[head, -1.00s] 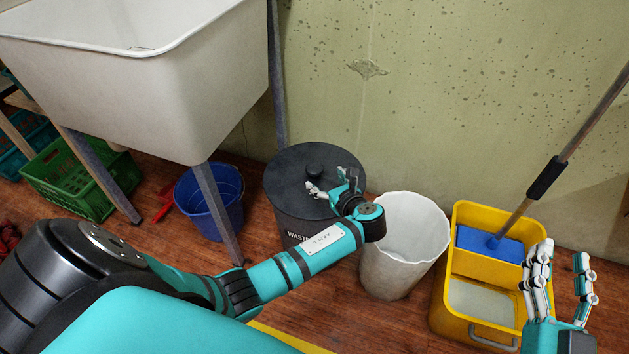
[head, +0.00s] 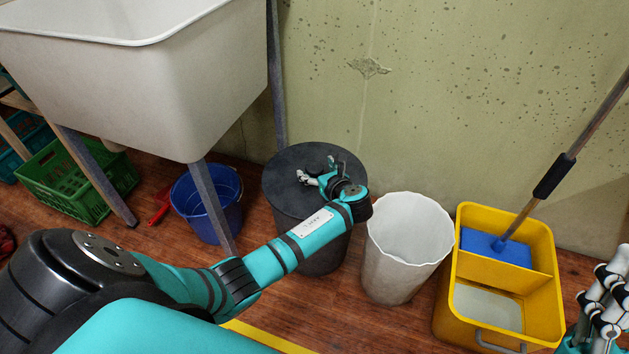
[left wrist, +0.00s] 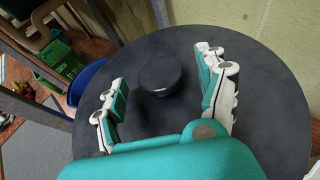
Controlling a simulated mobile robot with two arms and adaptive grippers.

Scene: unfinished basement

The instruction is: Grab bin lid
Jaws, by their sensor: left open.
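The bin lid (head: 287,165) is a dark grey disc lying on top of the dark grey bin (head: 322,262). In the left wrist view the lid (left wrist: 265,75) fills much of the picture, with its round black knob (left wrist: 160,75) near the middle. My left gripper (head: 318,170) is over the lid. In the left wrist view its open fingers (left wrist: 163,88) stand on either side of the knob, apart from it. In the head view the gripper hides the knob. My right gripper (head: 597,318) is partly in view at the lower right, cut by the edge.
A white waste bin (head: 385,275) stands just right of the lidded bin, then a yellow mop bucket (head: 560,300) with a mop. A blue bucket (head: 200,215) and a sink leg (head: 212,205) are close on the left. The wall is behind.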

